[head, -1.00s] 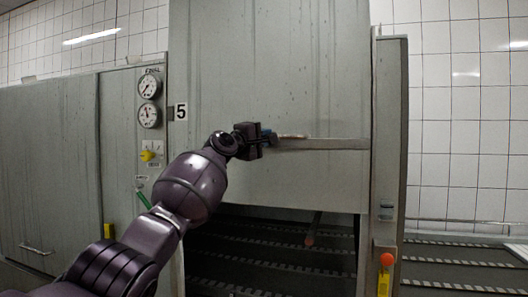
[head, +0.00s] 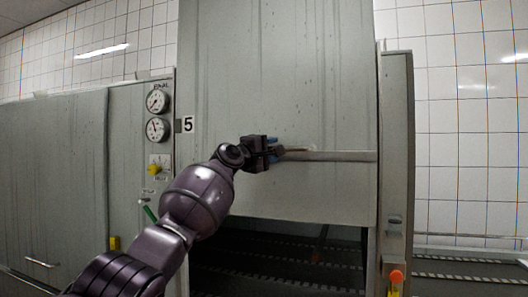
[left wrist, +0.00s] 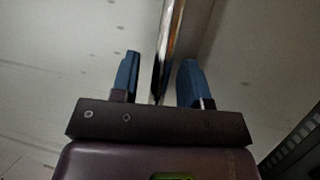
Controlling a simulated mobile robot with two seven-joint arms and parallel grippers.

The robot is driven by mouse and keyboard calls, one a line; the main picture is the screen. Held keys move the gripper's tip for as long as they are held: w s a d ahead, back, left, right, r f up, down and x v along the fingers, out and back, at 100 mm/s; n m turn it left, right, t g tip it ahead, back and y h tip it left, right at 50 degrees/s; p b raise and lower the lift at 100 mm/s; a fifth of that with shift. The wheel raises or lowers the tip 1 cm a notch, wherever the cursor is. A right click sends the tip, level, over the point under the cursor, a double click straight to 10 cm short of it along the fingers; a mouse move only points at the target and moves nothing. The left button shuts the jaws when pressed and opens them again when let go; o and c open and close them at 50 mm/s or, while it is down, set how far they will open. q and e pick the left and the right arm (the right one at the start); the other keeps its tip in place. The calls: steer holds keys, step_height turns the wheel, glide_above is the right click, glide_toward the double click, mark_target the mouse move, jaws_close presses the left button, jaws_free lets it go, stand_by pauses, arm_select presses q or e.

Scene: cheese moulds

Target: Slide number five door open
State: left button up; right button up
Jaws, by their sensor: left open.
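The grey metal door (head: 290,80) beside the number 5 label (head: 187,125) hangs partly raised, with a dark opening (head: 280,255) below its lower edge. A horizontal bar handle (head: 345,156) runs across the door. My left gripper (head: 280,151) is at the handle's left end. In the left wrist view my left gripper (left wrist: 158,80) is open, its blue fingers on either side of the handle bar (left wrist: 172,35). I cannot tell whether either finger touches the bar. My right gripper is not in view.
Two gauges (head: 157,115) and a yellow knob (head: 155,169) are on the panel left of the door. A post (head: 396,150) with a red button (head: 397,276) stands right of it. Slotted racks (head: 460,266) show inside the opening and at the right.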

arm_select(q)
steer(key=v, duration=1)
steer(key=shift+s+a+p, duration=0.25)
steer(key=shift+s+p, duration=0.05)
steer(key=shift+p, duration=0.05)
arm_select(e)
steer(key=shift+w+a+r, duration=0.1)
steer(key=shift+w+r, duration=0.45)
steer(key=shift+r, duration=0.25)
